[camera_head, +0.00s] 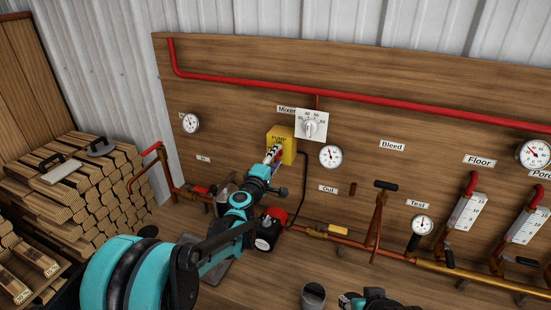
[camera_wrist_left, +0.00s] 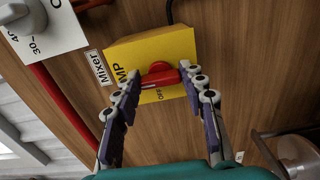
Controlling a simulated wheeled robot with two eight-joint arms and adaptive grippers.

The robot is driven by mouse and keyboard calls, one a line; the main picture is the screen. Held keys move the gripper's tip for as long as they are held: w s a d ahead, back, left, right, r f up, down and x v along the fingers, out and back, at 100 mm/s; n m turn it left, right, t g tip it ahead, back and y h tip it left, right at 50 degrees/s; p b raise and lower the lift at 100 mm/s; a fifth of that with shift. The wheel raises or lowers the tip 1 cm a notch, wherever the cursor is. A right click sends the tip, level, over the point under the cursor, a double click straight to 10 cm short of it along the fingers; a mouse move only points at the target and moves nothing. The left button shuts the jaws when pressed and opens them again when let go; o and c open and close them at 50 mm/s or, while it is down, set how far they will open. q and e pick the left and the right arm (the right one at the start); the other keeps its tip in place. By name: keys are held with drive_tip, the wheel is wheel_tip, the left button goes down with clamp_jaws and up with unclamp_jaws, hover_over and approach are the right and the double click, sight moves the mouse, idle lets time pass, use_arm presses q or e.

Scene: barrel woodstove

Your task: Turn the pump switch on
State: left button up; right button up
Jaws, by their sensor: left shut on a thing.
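The yellow pump switch box (camera_head: 289,139) is fixed to the wooden wall panel under the Mixer label. In the left wrist view the box (camera_wrist_left: 140,50) shows a red knob (camera_wrist_left: 159,76), with part of the pump lettering and the word OFF on its face. My left gripper (camera_head: 274,152) is at the box front. In the left wrist view its two fingers (camera_wrist_left: 160,80) are on either side of the red knob and shut on it. A teal and black part of my right arm (camera_head: 372,301) shows at the bottom edge; its fingers cannot be made out.
A white mixer dial (camera_head: 311,126) is just above right of the box, and a round gauge (camera_head: 330,156) is to its right. Red pipes (camera_head: 350,97) run across the panel. A red and black pump (camera_head: 268,232) stands below. Stacked firewood (camera_head: 85,185) fills the left.

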use_arm(q)
drive_tip(key=o, duration=1.2)
drive_tip(key=shift+c, duration=0.2)
drive_tip(key=v, duration=1.2)
